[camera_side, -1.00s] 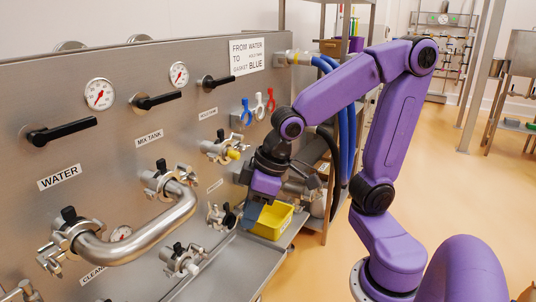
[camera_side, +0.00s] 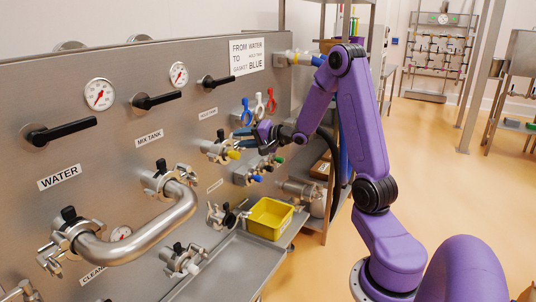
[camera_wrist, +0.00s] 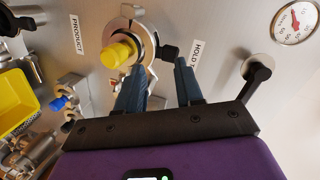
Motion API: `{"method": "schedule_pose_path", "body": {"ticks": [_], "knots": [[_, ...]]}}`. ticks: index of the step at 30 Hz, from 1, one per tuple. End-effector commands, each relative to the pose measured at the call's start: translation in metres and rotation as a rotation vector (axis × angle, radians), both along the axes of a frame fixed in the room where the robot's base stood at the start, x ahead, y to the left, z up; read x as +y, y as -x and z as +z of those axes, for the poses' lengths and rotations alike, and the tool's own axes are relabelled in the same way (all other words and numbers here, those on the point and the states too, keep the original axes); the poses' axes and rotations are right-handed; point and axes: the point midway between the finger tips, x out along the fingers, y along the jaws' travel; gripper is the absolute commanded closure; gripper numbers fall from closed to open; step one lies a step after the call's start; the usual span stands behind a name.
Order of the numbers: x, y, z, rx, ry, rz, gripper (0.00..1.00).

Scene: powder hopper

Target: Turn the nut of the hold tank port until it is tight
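The hold tank port (camera_side: 215,148) is on the steel panel, with a clamp and a yellow cap. In the wrist view the port's clamp ring (camera_wrist: 148,40) surrounds the yellow cap (camera_wrist: 118,52), and a black nut (camera_wrist: 168,50) sticks out at its right side. The label beside it reads "HOLD T", the rest hidden by a finger. My gripper (camera_wrist: 160,66) is open, its two blue-grey fingers apart and empty. The nut shows just beyond the gap between the fingertips; I cannot tell whether they touch it. In the side view my gripper (camera_side: 248,136) is right of the port.
Blue, white and red hooks (camera_side: 259,107) hang just above my gripper. A curved pipe (camera_side: 145,235) joins two ports at left. A black valve handle (camera_wrist: 255,80) is right of my fingers in the wrist view.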

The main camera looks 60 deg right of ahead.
Motion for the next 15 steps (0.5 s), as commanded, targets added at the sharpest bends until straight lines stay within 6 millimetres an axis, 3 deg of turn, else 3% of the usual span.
{"method": "schedule_pose_path", "body": {"ticks": [3,12,15], "knots": [[-0.031,0.011,0.001,-0.068,-0.114,-0.046,0.64],[-0.083,0.044,0.008,-0.225,-0.345,-0.105,0.64],[-0.079,0.042,-0.009,-0.219,-0.346,-0.096,0.64]]}}
